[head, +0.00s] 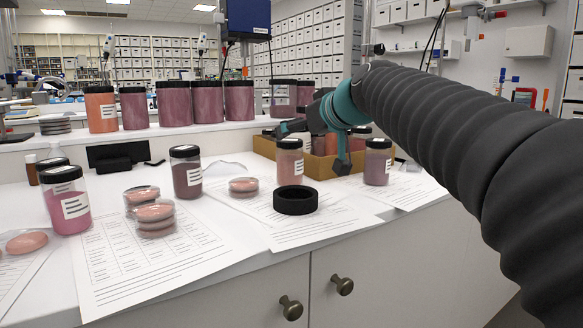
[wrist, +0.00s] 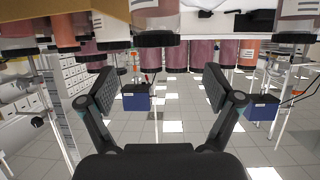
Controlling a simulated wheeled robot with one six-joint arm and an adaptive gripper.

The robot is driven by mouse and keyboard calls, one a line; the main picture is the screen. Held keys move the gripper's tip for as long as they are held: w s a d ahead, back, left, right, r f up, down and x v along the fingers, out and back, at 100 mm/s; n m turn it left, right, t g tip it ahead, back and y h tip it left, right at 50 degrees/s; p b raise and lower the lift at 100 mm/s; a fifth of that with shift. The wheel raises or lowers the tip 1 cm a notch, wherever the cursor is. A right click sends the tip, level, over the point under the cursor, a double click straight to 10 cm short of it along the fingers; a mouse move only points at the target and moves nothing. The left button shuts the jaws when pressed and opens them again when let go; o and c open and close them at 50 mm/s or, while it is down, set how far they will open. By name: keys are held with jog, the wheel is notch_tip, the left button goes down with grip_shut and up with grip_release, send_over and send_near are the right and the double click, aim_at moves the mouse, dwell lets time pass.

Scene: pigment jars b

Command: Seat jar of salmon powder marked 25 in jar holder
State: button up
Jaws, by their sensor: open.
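A salmon jar (head: 290,163) with a black lid and a white label stands upright on the bench, in front of the cardboard tray. The number on its label is too small to read. The black ring-shaped jar holder (head: 295,200) lies on paper just in front of this jar and looks empty. My gripper (head: 312,148) is beside the jar's upper right, with one finger near lid height and the other pointing down to its right. In the wrist view, which is upside down, my gripper (wrist: 160,88) is open with nothing between its fingers.
A mauve jar (head: 377,163) stands to the right. The cardboard tray (head: 262,147) holds several jars behind. Large jars (head: 173,103) line the raised shelf.

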aim_at(290, 140)
jog(key=shift+d+f+p+x, duration=0.15)
jog(key=shift+p+x, duration=0.1)
jog(key=shift+x, duration=1.5)
jog(key=shift+d+f+p+x, duration=0.1)
jog(key=shift+p+x, duration=0.1)
jog(key=shift+x, duration=1.55)
grip_shut()
jog(key=shift+r, duration=0.1)
